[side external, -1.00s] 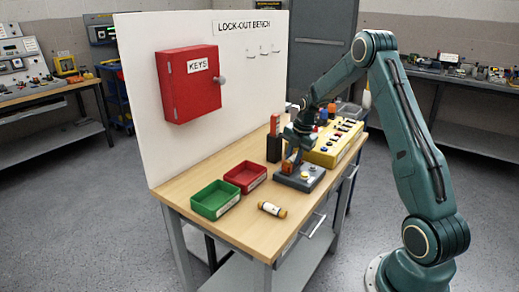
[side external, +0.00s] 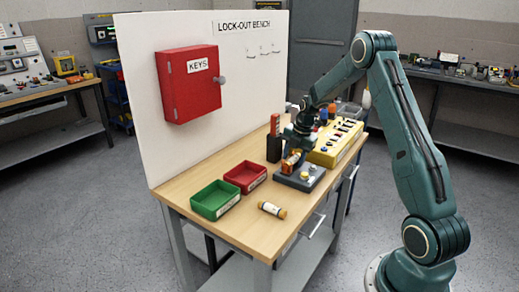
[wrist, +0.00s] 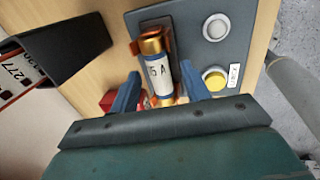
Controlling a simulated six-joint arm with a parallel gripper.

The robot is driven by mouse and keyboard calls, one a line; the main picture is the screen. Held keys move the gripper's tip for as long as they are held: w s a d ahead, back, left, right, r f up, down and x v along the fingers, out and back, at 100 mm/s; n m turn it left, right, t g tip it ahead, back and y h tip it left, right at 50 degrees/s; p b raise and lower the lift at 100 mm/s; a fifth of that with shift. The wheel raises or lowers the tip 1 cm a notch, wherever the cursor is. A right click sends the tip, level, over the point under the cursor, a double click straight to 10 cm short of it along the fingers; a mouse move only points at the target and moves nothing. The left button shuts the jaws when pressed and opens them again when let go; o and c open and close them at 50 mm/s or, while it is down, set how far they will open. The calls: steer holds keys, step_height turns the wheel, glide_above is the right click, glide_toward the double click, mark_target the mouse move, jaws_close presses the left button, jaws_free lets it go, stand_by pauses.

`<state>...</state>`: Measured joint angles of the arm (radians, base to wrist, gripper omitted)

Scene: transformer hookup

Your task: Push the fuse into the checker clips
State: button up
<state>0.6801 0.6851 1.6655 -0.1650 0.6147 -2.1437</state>
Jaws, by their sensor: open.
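The grey checker (side external: 306,179) sits on the bench; its face shows in the wrist view (wrist: 193,55) with a white round part and a yellow button. A fuse (wrist: 158,75) with brass ends and a white "5 A" label lies lengthwise along the copper clips (wrist: 147,27). Its far end is at the upper clip; I cannot tell how deep it sits. My gripper (wrist: 160,88) is open, one blue finger on each side of the fuse's near part, with gaps visible. In the side view my gripper (side external: 292,158) is just above the checker's left part.
Another fuse (side external: 272,209) lies on the bench front. A green tray (side external: 215,209) and a red tray (side external: 245,188) stand to the left. A black holder (side external: 273,149) stands close behind my gripper, and a yellow panel (side external: 335,155) stands to the right.

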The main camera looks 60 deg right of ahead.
steer(key=shift+w+v, duration=0.25)
steer(key=shift+v, duration=0.9)
steer(key=shift+w+v, duration=0.25)
steer(key=shift+v, duration=0.95)
steer(key=shift+r, duration=0.15)
steer(key=v, duration=1.3)
steer(key=shift+s+r, duration=0.15)
steer(key=shift+r, duration=0.2)
